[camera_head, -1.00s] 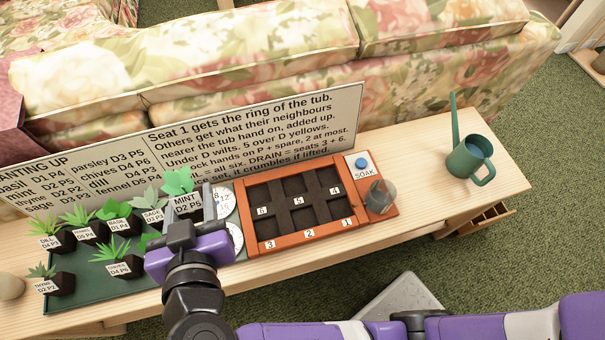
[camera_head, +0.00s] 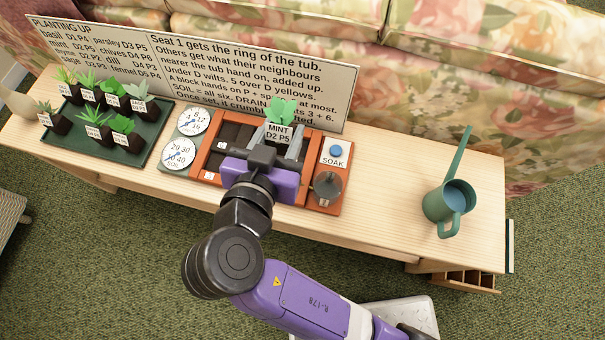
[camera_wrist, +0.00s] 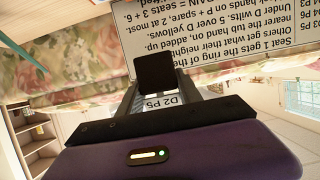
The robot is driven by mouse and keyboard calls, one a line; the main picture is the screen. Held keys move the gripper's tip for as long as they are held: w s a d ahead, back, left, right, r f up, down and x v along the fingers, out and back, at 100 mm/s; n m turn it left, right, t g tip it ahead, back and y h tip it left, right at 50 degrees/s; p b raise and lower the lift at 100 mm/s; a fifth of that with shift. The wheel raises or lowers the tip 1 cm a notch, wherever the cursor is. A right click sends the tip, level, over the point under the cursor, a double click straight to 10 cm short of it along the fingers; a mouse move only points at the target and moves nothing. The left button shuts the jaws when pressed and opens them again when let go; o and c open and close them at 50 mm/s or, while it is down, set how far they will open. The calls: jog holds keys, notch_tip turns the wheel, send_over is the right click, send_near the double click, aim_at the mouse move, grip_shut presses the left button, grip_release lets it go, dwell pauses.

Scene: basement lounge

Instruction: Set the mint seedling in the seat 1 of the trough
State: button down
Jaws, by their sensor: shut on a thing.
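The mint seedling (camera_head: 281,110) has bright green leaves and a label reading MINT D2 P5. My gripper (camera_head: 276,145) is shut on it and holds it over the right part of the trough. In the wrist view the seedling's dark pot (camera_wrist: 154,66) and part of its label show between the fingers. The orange trough (camera_head: 200,165) has dark soil cells. My gripper and the seedling hide most of its right cells, including the seat 1 label. I cannot tell how high the pot is above the soil.
A SOAK panel (camera_head: 337,152) with a blue button and a clear dome adjoins the trough's right side. Two dials (camera_head: 180,153) stand left of it. A green tray (camera_head: 152,145) holds several potted seedlings. A sign (camera_head: 160,50) stands behind. A watering can (camera_head: 448,201) is at right.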

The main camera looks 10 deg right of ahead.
notch_tip(320, 180, down, 19)
jog(key=b, duration=0.3)
jog(key=shift+f+b, duration=0.1)
jog(key=shift+b, duration=0.2)
jog(key=shift+f, duration=0.15)
jog(key=c, duration=0.8)
grip_release()
jog(key=shift+r, duration=0.25)
jog(key=p+v, duration=0.1)
jog(key=v, duration=1.1)
